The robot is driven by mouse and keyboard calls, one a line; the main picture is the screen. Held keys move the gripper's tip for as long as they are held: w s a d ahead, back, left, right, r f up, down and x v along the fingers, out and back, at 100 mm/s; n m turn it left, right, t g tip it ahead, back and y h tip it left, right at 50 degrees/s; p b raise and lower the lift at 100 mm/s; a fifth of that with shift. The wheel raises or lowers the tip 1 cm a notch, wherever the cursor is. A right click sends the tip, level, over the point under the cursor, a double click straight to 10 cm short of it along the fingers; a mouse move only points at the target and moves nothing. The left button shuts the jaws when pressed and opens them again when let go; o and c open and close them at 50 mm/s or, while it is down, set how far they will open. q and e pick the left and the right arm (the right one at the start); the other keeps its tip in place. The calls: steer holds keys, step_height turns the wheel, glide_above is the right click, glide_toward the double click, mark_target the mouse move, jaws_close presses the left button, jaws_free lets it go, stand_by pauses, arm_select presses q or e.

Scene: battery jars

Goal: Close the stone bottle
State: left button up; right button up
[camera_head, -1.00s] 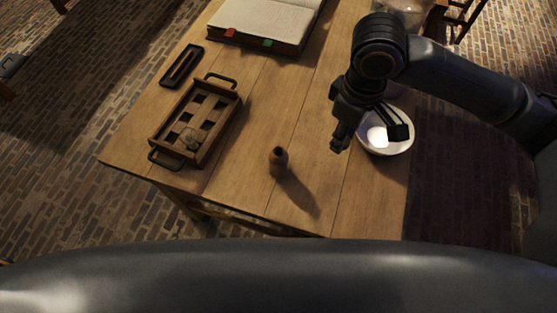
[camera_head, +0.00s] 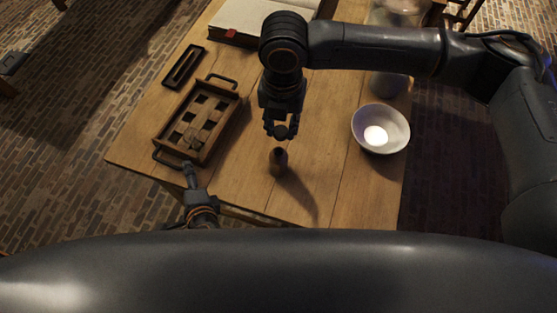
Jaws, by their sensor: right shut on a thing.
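The stone bottle (camera_head: 278,163), small, brown and narrow-necked, stands upright on the wooden table. My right gripper (camera_head: 281,129) points down just above and behind its mouth in the picture. It is shut on a small dark rounded piece, perhaps a stopper, largely hidden by the fingers. The piece looks apart from the bottle's mouth. My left gripper (camera_head: 190,174) is low at the near end of the wooden tray, by its handle; its fingers are too small and dark to read.
The wooden tray (camera_head: 232,96) with square compartments stands left on the table (camera_head: 327,150). A white bowl (camera_head: 401,135) with a bright glow inside is at right. A narrow dark holder (camera_head: 183,66), an open book (camera_head: 262,20) and a glass jar (camera_head: 398,12) are farther back.

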mark_target(275, 166)
arm_select(q)
steer(key=d+m+t+h, duration=0.1)
steer(key=d+m+t, duration=0.1)
steer(key=d+m, duration=0.1)
steer(key=d+r+m+t+h, duration=0.1)
steer(key=d+m, duration=0.1)
steer(key=m, duration=0.2)
steer(key=d+r+m+t+h, duration=0.1)
steer(key=d+m+t, duration=0.1)
steer(key=d+m, duration=0.1)
steer(key=shift+w+d+r+m+t+h, duration=0.3)
steer(key=shift+m+h, duration=0.1)
steer(key=shift+m, duration=0.3)
steer(key=s+d+m+h, duration=0.1)
steer(key=d+m+h, duration=0.1)
steer(key=d+m, duration=0.1)
steer(key=s+d+m+h, duration=0.2)
steer(key=d+m+h, duration=0.1)
steer(key=m, duration=0.1)
steer(key=s+d+f+m+t+h, duration=0.1)
steer(key=s+d+m+h, duration=0.1)
steer(key=d+m, duration=0.1)
steer(key=shift+d+m, duration=0.1)
steer(key=shift+m, duration=0.6)
steer(key=shift+s+d+f+m+h, duration=0.2)
steer(key=shift+s+d+m+h, duration=0.1)
steer(key=shift+d+m+h, duration=0.15)
steer(key=x, duration=1.2)
steer(key=shift+c, duration=0.4)
jaws_close()
